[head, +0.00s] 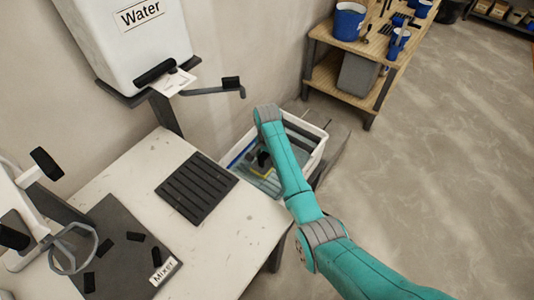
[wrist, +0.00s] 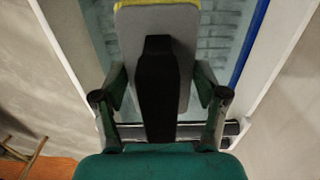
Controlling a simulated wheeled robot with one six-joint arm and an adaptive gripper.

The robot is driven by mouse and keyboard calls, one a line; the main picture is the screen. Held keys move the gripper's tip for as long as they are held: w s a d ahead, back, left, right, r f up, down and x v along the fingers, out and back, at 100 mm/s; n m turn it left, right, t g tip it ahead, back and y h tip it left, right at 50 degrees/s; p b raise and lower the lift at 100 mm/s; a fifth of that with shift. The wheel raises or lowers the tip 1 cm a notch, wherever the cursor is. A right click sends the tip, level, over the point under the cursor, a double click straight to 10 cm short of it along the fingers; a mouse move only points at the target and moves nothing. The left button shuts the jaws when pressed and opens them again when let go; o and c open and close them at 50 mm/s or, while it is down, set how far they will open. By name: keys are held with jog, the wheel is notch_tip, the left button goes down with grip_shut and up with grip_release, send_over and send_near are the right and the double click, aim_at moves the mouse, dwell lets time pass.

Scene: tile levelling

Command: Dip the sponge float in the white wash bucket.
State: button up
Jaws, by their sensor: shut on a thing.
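The sponge float has a black handle, a grey plate and a yellow sponge edge (wrist: 160,3). My gripper (wrist: 160,76) is shut on its handle, with one finger on each side. The white wash bucket (head: 312,129) stands on the floor beyond the white table, partly hidden by my arm. In the head view, the yellow edge of the float (head: 261,175) shows within the bucket's outline. In the wrist view, the float is between the bucket's pale walls (wrist: 58,35), over a bluish, brick-patterned interior. I cannot tell whether the sponge touches water.
A white table (head: 225,222) with a black ribbed mat (head: 197,187) and a mixer board (head: 130,232) is at the left. A water tank (head: 130,45) with a spout arm is above it. A wooden shelf (head: 330,75) stands behind. Floor at the right is clear.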

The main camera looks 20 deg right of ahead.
jog(key=shift+f, duration=6.8)
jog(key=shift+r, duration=9.75)
